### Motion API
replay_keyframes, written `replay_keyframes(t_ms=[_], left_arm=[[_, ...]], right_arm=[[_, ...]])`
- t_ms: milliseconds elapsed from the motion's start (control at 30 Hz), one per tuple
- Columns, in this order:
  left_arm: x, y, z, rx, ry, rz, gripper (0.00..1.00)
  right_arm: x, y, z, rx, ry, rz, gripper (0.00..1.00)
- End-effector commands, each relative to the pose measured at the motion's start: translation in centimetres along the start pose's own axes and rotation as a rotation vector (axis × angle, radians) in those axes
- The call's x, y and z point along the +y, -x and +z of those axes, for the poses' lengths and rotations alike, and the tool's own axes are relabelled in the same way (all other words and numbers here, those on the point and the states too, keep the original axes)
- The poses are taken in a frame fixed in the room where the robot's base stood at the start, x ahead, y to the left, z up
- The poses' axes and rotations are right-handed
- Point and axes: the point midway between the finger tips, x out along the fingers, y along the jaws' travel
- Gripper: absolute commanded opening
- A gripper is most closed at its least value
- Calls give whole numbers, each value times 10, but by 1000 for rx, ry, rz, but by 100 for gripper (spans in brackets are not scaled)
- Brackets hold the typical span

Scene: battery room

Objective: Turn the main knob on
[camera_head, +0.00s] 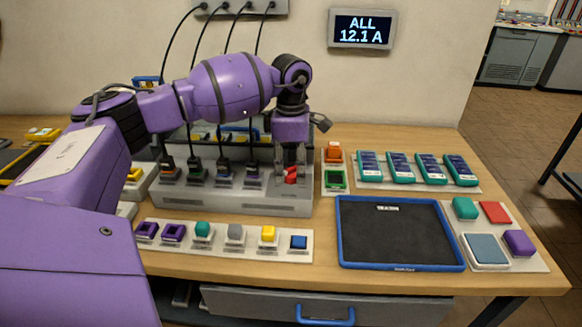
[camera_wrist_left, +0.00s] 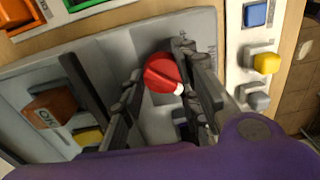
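The red knob (camera_head: 291,176) sits at the right end of the grey charger unit (camera_head: 240,199) in the head view. The knob also shows in the left wrist view (camera_wrist_left: 163,72), with a white mark at its lower right edge. My left gripper (camera_head: 291,164) points down over the knob and partly hides it in the head view. In the wrist view its fingers (camera_wrist_left: 160,66) stand on either side of the knob, very close to it. I cannot tell whether they press on it. My right gripper is not in view.
A wall display (camera_head: 362,29) reads "ALL 12.1 A". Several black cables hang down to plugs on the unit. A strip of coloured blocks (camera_head: 220,256) lies in front. A blue-rimmed tray (camera_head: 400,235), several teal devices (camera_head: 415,170) and coloured pads stand to the right.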

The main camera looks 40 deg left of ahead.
Motion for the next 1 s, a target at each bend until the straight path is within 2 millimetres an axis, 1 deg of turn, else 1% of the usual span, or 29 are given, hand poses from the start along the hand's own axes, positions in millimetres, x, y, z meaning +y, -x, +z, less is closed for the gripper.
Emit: replay_keyframes(t_ms=[33,100,500,633,767,1000], left_arm=[[7,6,-2,-3,7,22,35],[6,6,-2,-2,6,20,43],[3,2,0,0,2,10,43],[3,6,0,-1,2,10,43],[3,24,0,-3,1,11,43],[2,76,0,-3,3,13,43]], right_arm=[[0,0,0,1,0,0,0],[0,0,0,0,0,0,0],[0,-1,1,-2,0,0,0],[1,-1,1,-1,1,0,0],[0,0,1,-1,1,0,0],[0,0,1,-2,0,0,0]])
